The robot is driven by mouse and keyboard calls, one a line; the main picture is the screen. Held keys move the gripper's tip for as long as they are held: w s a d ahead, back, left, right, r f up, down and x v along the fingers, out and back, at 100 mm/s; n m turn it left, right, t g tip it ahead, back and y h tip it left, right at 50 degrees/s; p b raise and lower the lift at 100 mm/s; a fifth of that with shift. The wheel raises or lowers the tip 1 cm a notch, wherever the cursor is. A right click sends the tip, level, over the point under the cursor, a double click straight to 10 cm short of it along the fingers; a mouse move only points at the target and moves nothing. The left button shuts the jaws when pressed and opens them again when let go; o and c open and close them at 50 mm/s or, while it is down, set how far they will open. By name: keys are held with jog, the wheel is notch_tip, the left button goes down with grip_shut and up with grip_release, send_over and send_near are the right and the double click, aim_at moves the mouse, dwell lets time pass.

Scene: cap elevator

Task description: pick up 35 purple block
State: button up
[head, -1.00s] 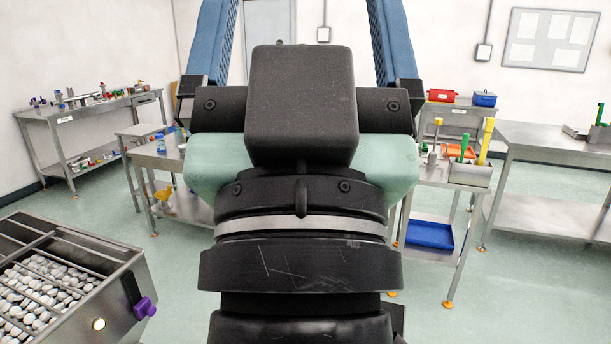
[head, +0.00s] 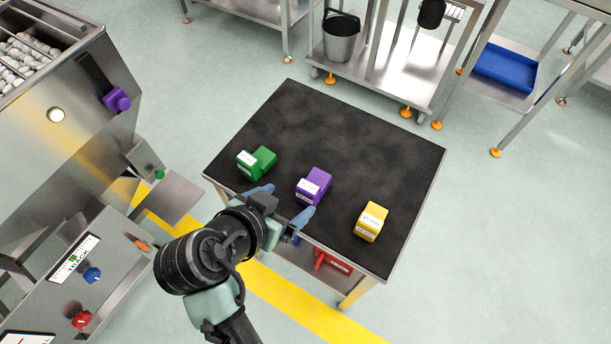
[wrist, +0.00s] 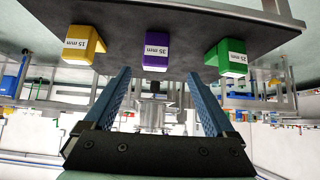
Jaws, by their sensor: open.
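The purple block (head: 314,185) sits on the black table top (head: 330,130), between the green and yellow blocks. In the wrist view the purple block (wrist: 156,48) shows a white label reading 35 mm and lies ahead, between the lines of my fingers. My gripper (head: 287,204) is at the table's near edge, just short of the purple block. Its two blue fingers are apart with nothing between them. In the wrist view my gripper (wrist: 163,90) is open and the block is beyond the fingertips.
A green block (head: 258,162) stands to the left and a yellow block (head: 371,221) to the right on the same table. A machine with a purple knob (head: 117,99) stands at left. A red object (head: 331,262) is below the table top. The table's far half is clear.

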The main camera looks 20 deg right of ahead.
aim_at(301, 192)
jog(key=b+x, duration=0.1)
jog(key=x, duration=0.6)
jog(key=d, duration=0.1)
jog(key=w+d+f, duration=0.1)
jog(key=d+f, duration=0.1)
jog(key=shift+w+d+f, duration=0.1)
jog(key=shift+w+d, duration=0.1)
jog(key=shift+w, duration=0.2)
jog(key=shift+w+d+f, duration=0.3)
jog(key=shift+f, duration=0.1)
grip_shut()
